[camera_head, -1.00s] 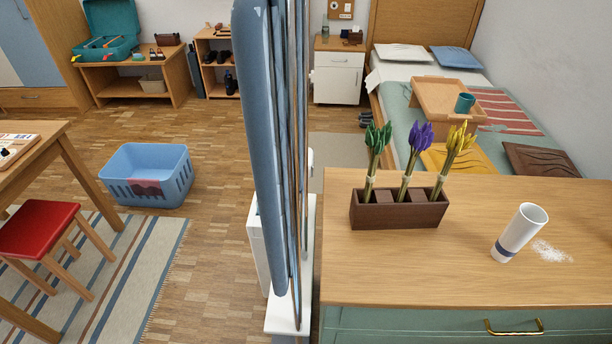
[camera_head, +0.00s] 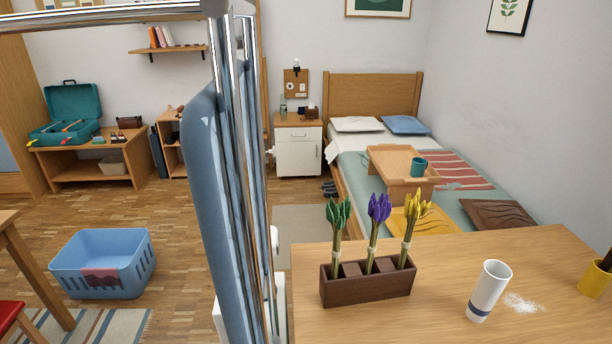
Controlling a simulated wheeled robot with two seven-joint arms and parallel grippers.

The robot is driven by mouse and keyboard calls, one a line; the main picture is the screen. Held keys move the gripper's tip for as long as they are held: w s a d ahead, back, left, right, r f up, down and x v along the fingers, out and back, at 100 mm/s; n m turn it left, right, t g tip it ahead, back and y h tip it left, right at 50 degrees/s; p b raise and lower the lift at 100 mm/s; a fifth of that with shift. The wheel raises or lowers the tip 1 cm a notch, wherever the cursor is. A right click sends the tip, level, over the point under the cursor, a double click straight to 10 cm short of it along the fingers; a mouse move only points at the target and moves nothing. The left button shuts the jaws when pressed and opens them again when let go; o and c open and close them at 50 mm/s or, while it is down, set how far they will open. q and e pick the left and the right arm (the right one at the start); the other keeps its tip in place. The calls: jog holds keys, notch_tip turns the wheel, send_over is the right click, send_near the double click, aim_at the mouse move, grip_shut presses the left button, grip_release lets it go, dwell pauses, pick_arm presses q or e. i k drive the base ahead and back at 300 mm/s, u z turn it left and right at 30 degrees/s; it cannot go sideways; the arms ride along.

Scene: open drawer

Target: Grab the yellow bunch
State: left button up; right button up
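The yellow bunch (camera_head: 413,222) stands upright, leaning slightly right, in the right part of a dark brown wooden holder (camera_head: 368,290) on the wooden dresser top. A purple bunch (camera_head: 377,214) stands in the middle of the holder and a green bunch (camera_head: 338,219) at its left. The lower stems of the bunches are hidden inside the holder. Neither of my grippers shows in the head view.
A tilted white cup (camera_head: 488,291) with spilled white grains (camera_head: 522,302) is right of the holder. A yellow pot (camera_head: 594,280) stands at the right edge. A tall blue padded panel with metal rods (camera_head: 215,180) rises left of the dresser (camera_head: 450,260).

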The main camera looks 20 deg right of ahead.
aim_at(411, 207)
jog(key=u, duration=1.3)
jog(key=k, duration=1.1)
jog(key=z, duration=1.2)
jog(key=i, duration=0.5)
jog(key=z, duration=0.05)
